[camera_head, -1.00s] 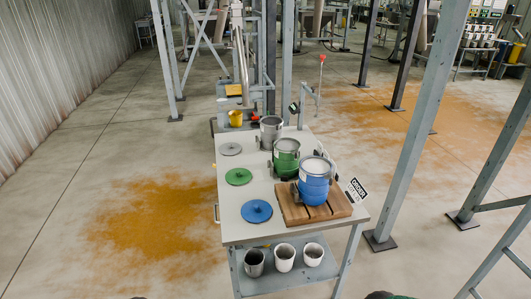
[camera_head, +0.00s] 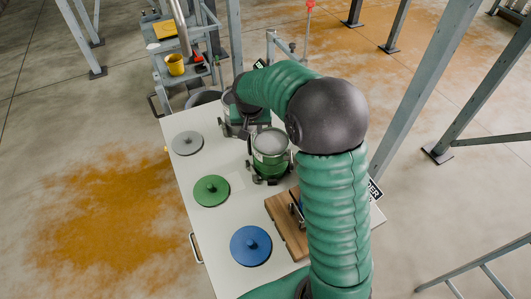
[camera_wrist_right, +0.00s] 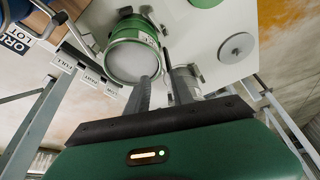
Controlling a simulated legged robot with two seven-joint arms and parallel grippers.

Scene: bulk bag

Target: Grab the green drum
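The green drum (camera_head: 270,158) stands upright on the white table, with a pale top and dark clamps at its sides. It also shows in the right wrist view (camera_wrist_right: 126,57). My right gripper (camera_head: 246,132) is at the drum's far left side, between it and the grey drum (camera_head: 229,102), which my wrist partly hides. In the right wrist view, my two fingers (camera_wrist_right: 158,78) are apart, one overlapping the green drum's rim. Contact with the drum cannot be made out. The green lid (camera_head: 211,190) lies flat left of the drum. My left gripper is not in view.
A grey lid (camera_head: 187,143) and a blue lid (camera_head: 250,245) lie on the table (camera_head: 208,240). A wooden board (camera_head: 282,222) lies at the right, mostly behind my arm, which hides the blue drum. Steel posts (camera_head: 415,90) stand right of the table.

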